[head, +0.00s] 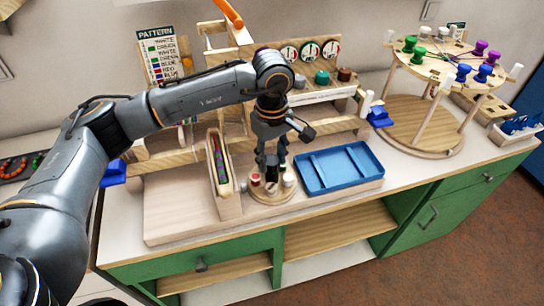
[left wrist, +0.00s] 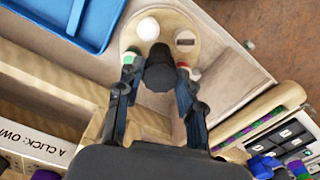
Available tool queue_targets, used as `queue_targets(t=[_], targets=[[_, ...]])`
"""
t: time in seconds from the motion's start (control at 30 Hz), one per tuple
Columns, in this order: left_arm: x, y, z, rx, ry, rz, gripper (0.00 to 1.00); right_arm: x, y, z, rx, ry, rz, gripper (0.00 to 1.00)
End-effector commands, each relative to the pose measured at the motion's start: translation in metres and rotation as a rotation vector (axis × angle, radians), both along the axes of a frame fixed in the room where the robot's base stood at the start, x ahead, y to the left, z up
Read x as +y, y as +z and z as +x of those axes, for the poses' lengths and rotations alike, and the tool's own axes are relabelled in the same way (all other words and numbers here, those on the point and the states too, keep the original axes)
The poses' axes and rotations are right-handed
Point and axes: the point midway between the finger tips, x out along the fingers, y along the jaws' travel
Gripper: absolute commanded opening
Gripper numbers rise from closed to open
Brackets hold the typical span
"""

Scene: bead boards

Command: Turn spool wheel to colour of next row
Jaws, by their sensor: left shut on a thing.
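The spool wheel, a small round wooden disc (head: 270,198), sits on the bench's wooden base and also shows in the left wrist view (left wrist: 205,40). It carries a white spool (left wrist: 148,29), a green-topped one (left wrist: 129,57), a red-topped one (left wrist: 183,66) and a dark centre knob (left wrist: 160,68). My left gripper (head: 271,172) points down over the wheel, with its fingers either side of the dark knob, and is shut on it. The fingers partly cover the green and red spools. A pattern card (head: 156,48) listing row colours stands at the back. My right gripper is not in view.
A blue tray (head: 340,168) lies right of the wheel. A narrow wooden holder with a coloured bead strip (head: 220,162) stands close on its left. A tall two-tier rack with green, purple and blue spools (head: 436,56) stands at the right. A wooden shelf with dials stands behind.

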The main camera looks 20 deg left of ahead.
Motion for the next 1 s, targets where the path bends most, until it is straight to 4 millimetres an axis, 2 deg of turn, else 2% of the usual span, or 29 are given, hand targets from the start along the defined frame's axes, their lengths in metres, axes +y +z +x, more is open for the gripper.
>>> queue_targets(t=[0.07, 0.1, 0.2, 0.5, 0.63, 0.77, 1.0], targets=[[0.000, 0.000, 0.000, 0.000, -0.003, 0.000, 0.06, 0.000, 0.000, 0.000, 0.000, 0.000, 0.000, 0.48], [0.000, 0.000, 0.000, 0.000, -0.003, 0.000, 0.39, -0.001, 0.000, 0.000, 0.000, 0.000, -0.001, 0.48], [0.000, 0.000, 0.000, 0.000, -0.003, 0.000, 0.60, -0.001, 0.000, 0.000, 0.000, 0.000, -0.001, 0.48], [0.000, 0.001, 0.000, -0.001, -0.001, -0.001, 0.60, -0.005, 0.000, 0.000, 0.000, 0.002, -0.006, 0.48], [-0.001, 0.010, 0.001, -0.002, -0.001, -0.002, 0.60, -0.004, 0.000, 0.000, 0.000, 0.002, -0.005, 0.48], [-0.001, 0.033, 0.001, -0.005, -0.002, -0.002, 0.60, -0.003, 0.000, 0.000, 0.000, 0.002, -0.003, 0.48], [-0.001, 0.084, 0.001, -0.004, -0.001, -0.001, 0.60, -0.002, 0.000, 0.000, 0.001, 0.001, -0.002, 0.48]])
